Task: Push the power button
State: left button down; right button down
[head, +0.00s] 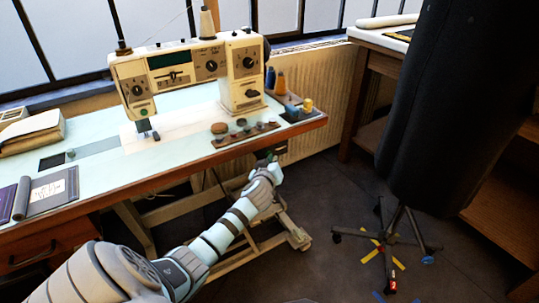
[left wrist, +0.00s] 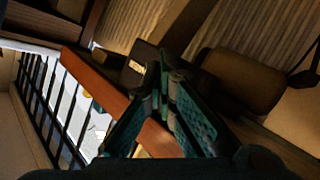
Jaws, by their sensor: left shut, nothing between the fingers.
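My left gripper (head: 272,157) reaches in under the right front edge of the sewing table (head: 95,187); in the head view it is small and partly hidden. In the left wrist view its teal fingers (left wrist: 163,68) are shut and empty. Their tips are close to a dark box (left wrist: 140,56) with a small pale patch on its face, under the tabletop. I cannot make out a power button on it, nor whether the tips touch it. The sewing machine (head: 185,68) stands on the table. My right gripper is not in view.
The table's wooden edge (left wrist: 112,98) runs close beside the fingers. A large dark rounded body (left wrist: 241,80) lies to their right. A black dress form (head: 440,100) stands on a wheeled base at right. The floor (head: 335,225) between is mostly clear.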

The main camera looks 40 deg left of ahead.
pick_arm(q)
jog(key=shift+s+d, duration=0.25)
jog(key=shift+d, duration=0.55)
jog(key=shift+s+d+p, duration=0.2)
jog(key=shift+s+d, duration=0.1)
jog(key=shift+d, duration=0.65)
jog(key=shift+s+d+p, duration=0.25)
jog(key=shift+d, duration=0.7)
jog(key=shift+s+d+p, duration=0.2)
jog(key=shift+s+d, duration=0.1)
jog(key=shift+d, duration=0.65)
